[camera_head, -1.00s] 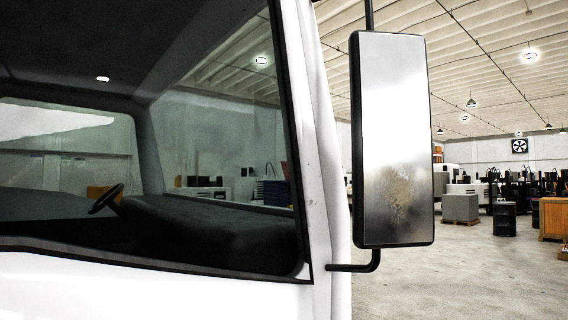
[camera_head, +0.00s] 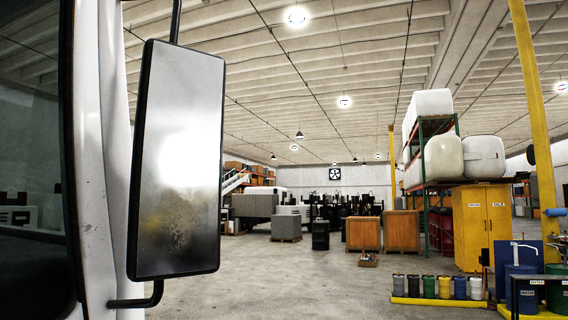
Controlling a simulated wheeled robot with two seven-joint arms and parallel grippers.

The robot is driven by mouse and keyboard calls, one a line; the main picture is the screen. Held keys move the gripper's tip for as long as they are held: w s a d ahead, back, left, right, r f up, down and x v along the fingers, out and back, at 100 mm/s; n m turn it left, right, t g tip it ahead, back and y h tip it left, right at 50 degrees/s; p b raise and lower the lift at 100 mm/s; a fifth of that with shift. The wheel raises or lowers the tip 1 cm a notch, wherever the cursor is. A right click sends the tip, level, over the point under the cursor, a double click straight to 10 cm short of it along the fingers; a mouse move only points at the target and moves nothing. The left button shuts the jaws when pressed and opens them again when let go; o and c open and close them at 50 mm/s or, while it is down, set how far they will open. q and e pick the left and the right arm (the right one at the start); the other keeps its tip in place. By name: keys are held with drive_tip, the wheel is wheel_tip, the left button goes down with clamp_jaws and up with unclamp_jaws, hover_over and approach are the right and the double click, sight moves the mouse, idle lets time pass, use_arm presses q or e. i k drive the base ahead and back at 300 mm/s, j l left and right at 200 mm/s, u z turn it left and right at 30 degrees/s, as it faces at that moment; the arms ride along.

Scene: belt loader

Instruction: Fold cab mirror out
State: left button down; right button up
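The cab mirror (camera_head: 178,165) is a tall mirror with a black frame and a smudged, dull patch low on its glass. It stands upright at the left of the head view, beside the white cab's pillar (camera_head: 98,170). A bent black bracket arm (camera_head: 140,301) joins its lower end to the cab, and a black rod (camera_head: 175,20) runs up from its top. The glass faces toward me. Neither of my grippers is in view.
The dark cab window (camera_head: 35,150) is at the left edge. Open concrete floor (camera_head: 290,285) lies right of the mirror. Farther off are wooden crates (camera_head: 402,232), a yellow cabinet (camera_head: 483,228), a row of small drums (camera_head: 437,287) and a yellow post (camera_head: 533,110).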

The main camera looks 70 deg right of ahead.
sight(174, 225)
drive_tip(key=l+z, duration=0.45)
drive_tip(key=l, duration=2.2)
drive_tip(key=k, duration=0.05)
